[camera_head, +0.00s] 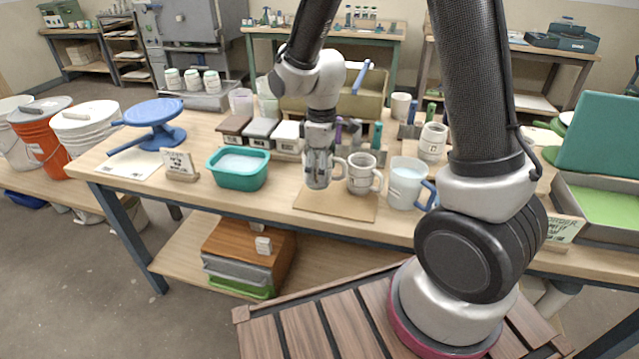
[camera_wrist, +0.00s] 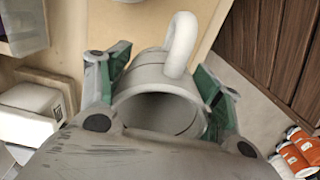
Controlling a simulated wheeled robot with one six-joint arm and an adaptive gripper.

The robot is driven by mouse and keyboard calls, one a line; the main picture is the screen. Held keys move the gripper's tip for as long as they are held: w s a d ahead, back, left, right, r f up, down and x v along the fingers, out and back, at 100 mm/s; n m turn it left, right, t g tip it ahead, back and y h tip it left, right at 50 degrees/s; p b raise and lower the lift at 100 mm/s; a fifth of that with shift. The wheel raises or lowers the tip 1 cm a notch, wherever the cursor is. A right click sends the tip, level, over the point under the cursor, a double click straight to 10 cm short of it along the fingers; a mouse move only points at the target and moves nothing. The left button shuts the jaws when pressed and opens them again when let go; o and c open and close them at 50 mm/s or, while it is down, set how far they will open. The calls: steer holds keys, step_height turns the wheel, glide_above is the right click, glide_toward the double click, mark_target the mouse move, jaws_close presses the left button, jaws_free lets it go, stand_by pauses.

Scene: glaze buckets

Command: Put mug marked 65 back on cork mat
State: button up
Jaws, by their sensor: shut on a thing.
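My gripper (camera_head: 318,176) points down over the bench, its fingers on either side of a grey mug. In the wrist view the held mug (camera_wrist: 160,108) sits between the green-padded fingertips (camera_wrist: 160,88), open mouth towards the camera and handle pointing up in the picture. In the head view the gripper largely hides it; its handle (camera_head: 341,168) shows on the right. The tan cork mat (camera_head: 345,208) lies under and in front of it. I cannot tell whether the mug's base touches the mat. No number is readable on it.
A marked grey mug (camera_head: 361,174) stands close to the right, at the mat's back edge. A larger pale blue-handled jug (camera_head: 406,183) is farther right. A teal tub (camera_head: 238,168) stands left, with glaze blocks (camera_head: 262,131) behind. The mat's front is clear.

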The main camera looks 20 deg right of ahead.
steer(key=shift+f, duration=2.2)
steer(key=o, duration=1.2)
steer(key=shift+f, duration=0.1)
steer(key=shift+o, duration=0.2)
step_height(320, 180, up, 11)
steer(key=s+d+r+m+t, duration=0.1)
steer(key=s+d+r+m, duration=0.15)
steer(key=d+r, duration=0.2)
steer(key=s+d+r+m+t, duration=0.1)
steer(key=s+d+r+m, duration=0.1)
steer(key=s+d+r, duration=0.3)
steer(key=s+d+r+m+t, duration=0.1)
steer(key=s+d+r+m, duration=0.1)
steer(key=s, duration=0.4)
steer(key=s+d+r+m+t, duration=0.1)
steer(key=s+d+r+m, duration=0.1)
steer(key=s+r+m, duration=0.2)
steer(key=shift+s+d+m, duration=0.35)
steer(key=shift+s, duration=0.75)
